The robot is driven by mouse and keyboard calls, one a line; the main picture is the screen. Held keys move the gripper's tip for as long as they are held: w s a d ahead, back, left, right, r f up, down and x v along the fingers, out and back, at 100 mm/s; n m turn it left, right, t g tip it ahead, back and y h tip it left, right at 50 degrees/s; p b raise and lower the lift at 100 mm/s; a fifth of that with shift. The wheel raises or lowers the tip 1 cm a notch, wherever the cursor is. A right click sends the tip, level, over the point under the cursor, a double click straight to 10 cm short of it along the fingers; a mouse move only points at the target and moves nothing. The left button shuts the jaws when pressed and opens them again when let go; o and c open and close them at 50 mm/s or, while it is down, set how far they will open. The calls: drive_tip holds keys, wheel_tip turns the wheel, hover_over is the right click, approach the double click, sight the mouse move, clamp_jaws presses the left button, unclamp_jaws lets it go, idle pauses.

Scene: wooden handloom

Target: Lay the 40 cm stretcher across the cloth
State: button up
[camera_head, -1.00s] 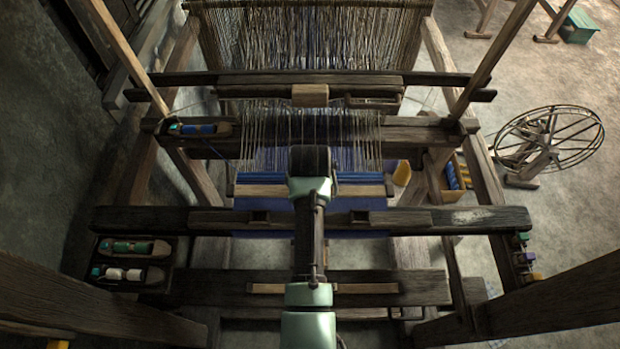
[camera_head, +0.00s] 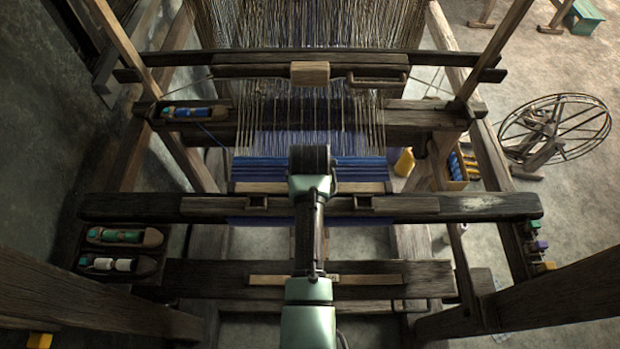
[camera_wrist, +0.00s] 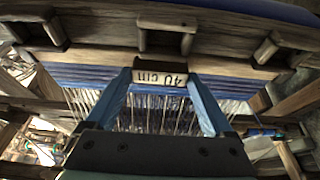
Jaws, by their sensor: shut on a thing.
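The stretcher (camera_head: 260,187) is a pale wooden bar, lying crosswise over the loom behind the front beam. In the wrist view a plate marked "40 cm" (camera_wrist: 160,78), upside down, sits between the blue fingers of my gripper (camera_wrist: 160,82). My gripper is shut on the stretcher near its middle; in the head view my wrist hides the grip. The blue cloth (camera_head: 260,164) shows just behind the bar, and a strip of it shows in front of the front beam. I cannot tell whether bar and cloth touch.
The front beam (camera_head: 460,206) carries square wooden brackets. A similar pale bar (camera_head: 370,280) lies on the nearer beam. Shuttles (camera_head: 122,236) sit at the left, another (camera_head: 190,112) further back. Warp threads (camera_head: 310,105) rise behind. A spinning wheel (camera_head: 555,128) stands at the right.

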drive_tip(key=shift+f, duration=0.15)
drive_tip(key=o, duration=1.3)
drive_tip(key=b+v, duration=0.1)
drive_tip(key=v, duration=1.2)
drive_tip(key=shift+f+b, duration=0.1)
drive_tip(key=shift+b, duration=0.3)
